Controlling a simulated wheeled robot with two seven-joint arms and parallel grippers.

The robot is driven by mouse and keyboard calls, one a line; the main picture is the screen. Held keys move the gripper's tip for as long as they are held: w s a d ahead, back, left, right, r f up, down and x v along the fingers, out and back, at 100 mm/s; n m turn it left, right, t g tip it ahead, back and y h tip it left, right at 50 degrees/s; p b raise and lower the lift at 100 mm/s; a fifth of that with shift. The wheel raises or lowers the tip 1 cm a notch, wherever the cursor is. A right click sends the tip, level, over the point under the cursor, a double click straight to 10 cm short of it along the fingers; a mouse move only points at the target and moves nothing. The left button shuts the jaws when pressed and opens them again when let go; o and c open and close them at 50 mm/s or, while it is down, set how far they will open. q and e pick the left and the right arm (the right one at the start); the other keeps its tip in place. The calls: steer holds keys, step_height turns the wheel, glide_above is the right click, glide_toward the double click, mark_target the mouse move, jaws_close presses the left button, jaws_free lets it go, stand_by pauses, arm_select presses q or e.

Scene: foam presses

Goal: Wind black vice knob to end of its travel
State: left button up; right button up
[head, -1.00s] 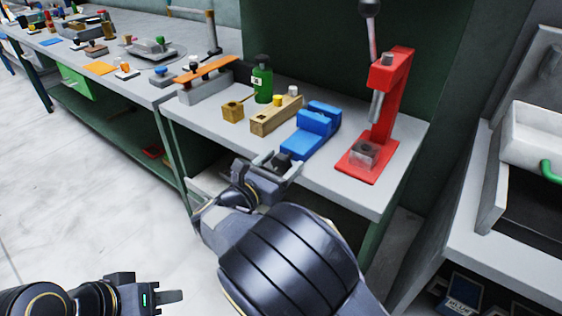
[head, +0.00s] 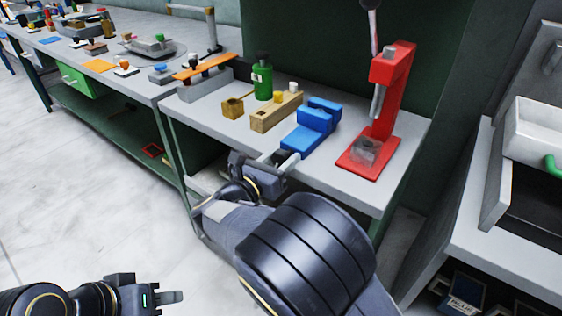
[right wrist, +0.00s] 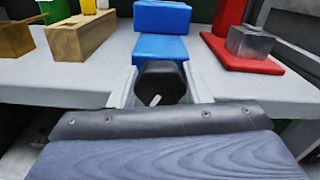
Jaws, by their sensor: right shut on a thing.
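The blue vice (head: 312,128) stands at the front edge of the grey bench, and it also shows at the top middle of the right wrist view (right wrist: 161,47). Its black knob (right wrist: 160,80) faces me at the front, with a small pale bar on it. My right gripper (head: 285,159) has one finger on each side of the knob and is shut on it. The knob is mostly hidden by the gripper in the head view. My left gripper (head: 171,297) is low on the left, over the floor and away from the bench; its jaw gap is unclear.
A red press (head: 381,110) stands right of the vice. A wooden block with pegs (head: 276,113), a small brass-coloured block (head: 232,108) and a green bottle (head: 262,80) stand to the left. The floor (head: 70,190) beside the bench is clear.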

steer(key=o, duration=1)
steer(key=shift+s, duration=0.1)
steer(key=v, duration=0.7)
steer(key=shift+s+a, duration=0.25)
